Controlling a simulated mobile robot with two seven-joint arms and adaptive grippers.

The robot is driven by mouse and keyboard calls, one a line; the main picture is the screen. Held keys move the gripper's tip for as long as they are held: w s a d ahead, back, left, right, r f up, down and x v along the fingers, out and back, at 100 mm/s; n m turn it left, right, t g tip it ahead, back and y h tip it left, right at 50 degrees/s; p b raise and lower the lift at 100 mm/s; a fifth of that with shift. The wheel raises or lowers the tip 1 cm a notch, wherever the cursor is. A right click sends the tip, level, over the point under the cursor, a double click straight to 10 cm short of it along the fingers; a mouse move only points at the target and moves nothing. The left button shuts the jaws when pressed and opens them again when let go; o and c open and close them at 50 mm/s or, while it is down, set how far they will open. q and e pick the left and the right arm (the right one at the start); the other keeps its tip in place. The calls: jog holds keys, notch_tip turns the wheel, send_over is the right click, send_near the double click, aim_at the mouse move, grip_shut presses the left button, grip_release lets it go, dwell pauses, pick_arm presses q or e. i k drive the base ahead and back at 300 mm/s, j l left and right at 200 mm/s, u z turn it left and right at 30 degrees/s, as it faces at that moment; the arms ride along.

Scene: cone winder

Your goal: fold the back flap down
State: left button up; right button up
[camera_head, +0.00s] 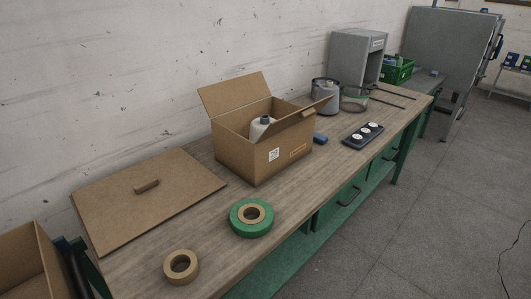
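An open cardboard box (245,156) stands on the wooden workbench (215,225), with a white label on its front. Its back flap (234,93) stands up on the wall side, tilted a little back from the opening. Another flap (308,113) sticks up and outward at the right end. A pale cone with a dark top (262,127) shows inside the box; its lower part is hidden by the front wall. Neither of my grippers is in view, and nothing touches the flaps.
A flat cardboard panel (125,205) with a small block lies left of the box. Green tape (238,224) and brown tape (168,270) lie in front. A grey pot (322,95), black tray (362,136) and grey machine (345,62) are to the right.

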aim_at(218, 98)
jog(key=i+l+u, duration=0.4)
jog(key=l, duration=0.25)
jog(key=i+l+u, duration=0.15)
jog(key=l, duration=0.2)
jog(key=l+u, duration=0.2)
jog(key=l, duration=0.2)
jog(key=i+l+u, duration=0.2)
jog(key=l, duration=0.2)
jog(key=k, duration=0.05)
